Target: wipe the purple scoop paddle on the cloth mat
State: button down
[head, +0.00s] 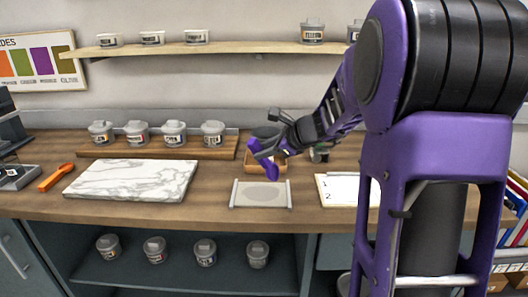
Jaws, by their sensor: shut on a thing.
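The purple scoop paddle (270,170) is tilted, its purple end pointing down, just above the far edge of the cloth mat. The cloth mat (240,203) is a light grey rectangle with a darker oval in its middle, lying flat near the front of the counter. My gripper (268,143) is shut on the paddle over the back of the mat. The fingers are small and partly dark in this view. I cannot tell whether the paddle touches the mat.
A white marble slab (130,180) and an orange tool (57,177) lie to the left. Several lidded jars (174,133) stand on a wooden riser (150,151) behind. A wooden tray (281,166) sits behind the mat, partly hidden. A white clipboard (345,190) lies to the right.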

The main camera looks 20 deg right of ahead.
notch_tip(320, 180, up, 3)
jog(key=shift+r+p, duration=0.1)
jog(key=shift+p, duration=1)
